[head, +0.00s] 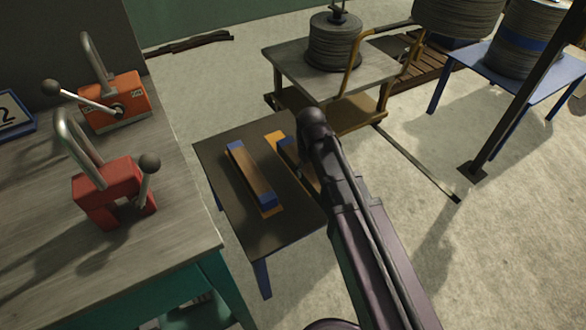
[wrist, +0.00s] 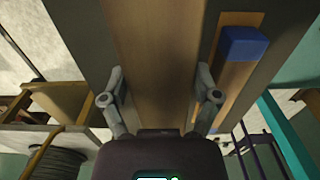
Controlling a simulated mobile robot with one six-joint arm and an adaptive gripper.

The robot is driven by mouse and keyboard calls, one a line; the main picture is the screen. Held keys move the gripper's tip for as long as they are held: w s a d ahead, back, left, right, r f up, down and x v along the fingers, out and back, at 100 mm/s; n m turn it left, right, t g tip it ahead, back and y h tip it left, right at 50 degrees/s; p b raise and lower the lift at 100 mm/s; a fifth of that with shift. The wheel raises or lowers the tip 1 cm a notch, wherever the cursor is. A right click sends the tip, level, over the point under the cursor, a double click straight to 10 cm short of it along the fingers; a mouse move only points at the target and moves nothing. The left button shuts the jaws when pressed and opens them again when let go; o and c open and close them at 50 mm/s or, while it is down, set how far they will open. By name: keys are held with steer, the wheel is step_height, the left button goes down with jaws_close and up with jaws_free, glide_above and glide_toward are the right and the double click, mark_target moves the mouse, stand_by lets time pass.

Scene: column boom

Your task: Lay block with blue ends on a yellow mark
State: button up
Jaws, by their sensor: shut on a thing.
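My gripper (wrist: 160,74) is shut on a wooden block (wrist: 155,35), with one finger at each long side. In the wrist view this block looks much larger than the other one, so it seems raised above the table; its ends are out of that view. In the head view the held block's blue end (head: 285,144) shows beside my arm, which hides the rest. A yellow mark (head: 274,136) shows just behind that end. Another block with blue ends (head: 249,171) lies on a second yellow mark (head: 271,212), left of my arm; it also shows in the wrist view (wrist: 243,45).
The marks are on a small dark table (head: 226,216). A grey bench (head: 150,270) with a red clamp device (head: 105,190) and an orange one (head: 112,103) stands at left. A trolley (head: 290,65) with a cable spool (head: 334,42) stands behind. Open floor lies at right.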

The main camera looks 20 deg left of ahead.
steer(key=shift+w+a+f+b, duration=0.15)
steer(key=shift+f+b, duration=0.6)
steer(key=shift+f, duration=0.3)
steer(key=shift+w+a+f+b, duration=0.1)
steer(key=shift+a+f+b, duration=0.05)
steer(key=shift+f+b, duration=0.75)
steer(key=shift+f, duration=0.1)
steer(key=w+a, duration=0.3)
steer(key=w, duration=0.1)
steer(key=w+a+f, duration=0.1)
steer(key=w+a, duration=0.2)
steer(key=w, duration=0.1)
steer(key=w+a+b, duration=0.1)
steer(key=w+a, duration=0.2)
steer(key=w, duration=0.2)
steer(key=shift+w+f, duration=0.1)
steer(key=shift+f, duration=0.15)
steer(key=shift+f+b, duration=1.8)
steer(key=shift+b, duration=0.05)
steer(key=shift+f, duration=0.1)
steer(key=o, duration=1.1)
steer(key=shift+o, duration=0.2)
